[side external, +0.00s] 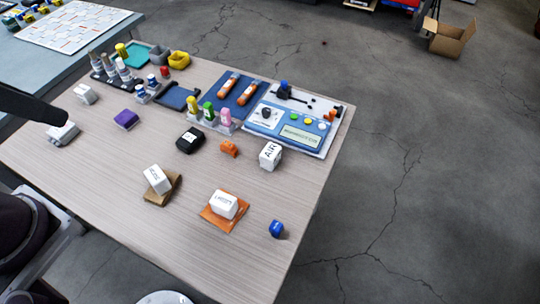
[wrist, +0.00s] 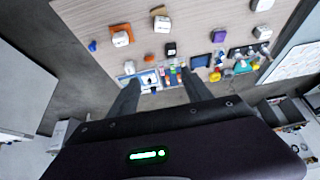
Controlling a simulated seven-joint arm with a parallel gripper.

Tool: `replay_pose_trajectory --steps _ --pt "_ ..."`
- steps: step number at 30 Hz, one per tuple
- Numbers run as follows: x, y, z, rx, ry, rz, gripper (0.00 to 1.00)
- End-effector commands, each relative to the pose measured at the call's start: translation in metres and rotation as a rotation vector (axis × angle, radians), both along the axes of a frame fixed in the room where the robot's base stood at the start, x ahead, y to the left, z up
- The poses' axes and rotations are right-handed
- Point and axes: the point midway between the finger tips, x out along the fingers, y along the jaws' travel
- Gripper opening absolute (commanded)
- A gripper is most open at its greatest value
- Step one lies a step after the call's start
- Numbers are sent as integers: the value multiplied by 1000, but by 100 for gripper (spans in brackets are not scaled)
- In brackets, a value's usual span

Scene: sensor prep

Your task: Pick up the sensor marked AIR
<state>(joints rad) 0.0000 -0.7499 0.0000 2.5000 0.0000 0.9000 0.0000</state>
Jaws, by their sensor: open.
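The sensor marked AIR (side external: 270,156) is a white cube with dark lettering on its top and side. It stands on the wooden table just in front of the blue console, near the right edge. In the wrist view the small white cube (wrist: 129,67) at the console's edge appears to be it, close to the left fingertip in the picture. My gripper (wrist: 160,77) is open and empty, its two dark fingers spread wide, well above the table. I cannot make out the gripper in the side view.
Other white blocks stand on an orange pad (side external: 210,221) and a brown pad (side external: 173,190). An orange piece (side external: 229,148), a black block (side external: 190,139) and the console (side external: 291,130) are near the AIR cube. A blue block (side external: 276,228) sits by the right edge. The table (side external: 110,190) is clear at front left.

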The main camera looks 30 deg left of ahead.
Motion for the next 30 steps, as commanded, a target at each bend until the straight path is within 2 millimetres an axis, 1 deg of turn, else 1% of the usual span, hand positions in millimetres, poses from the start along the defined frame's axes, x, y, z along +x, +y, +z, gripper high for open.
replay_pose_trajectory --steps 3,6,14,17,20,21,23,24,26,27,29,30 --pt "0 0 0 0 0 0 58" --pt "0 0 0 0 0 0 76" --pt "0 0 0 0 0 0 76" --pt "10 -5 2 -27 37 15 76" --pt "43 -24 4 -123 155 65 76" --pt "62 -34 2 -179 218 96 76" --pt "94 -50 -5 -265 315 150 76" --pt "115 -60 -12 -323 379 186 76" --pt "147 -75 -28 -414 476 249 76" --pt "167 -85 -42 -474 543 295 76" --pt "197 -98 -66 -565 642 366 76" --pt "216 -106 -85 -627 707 419 76"
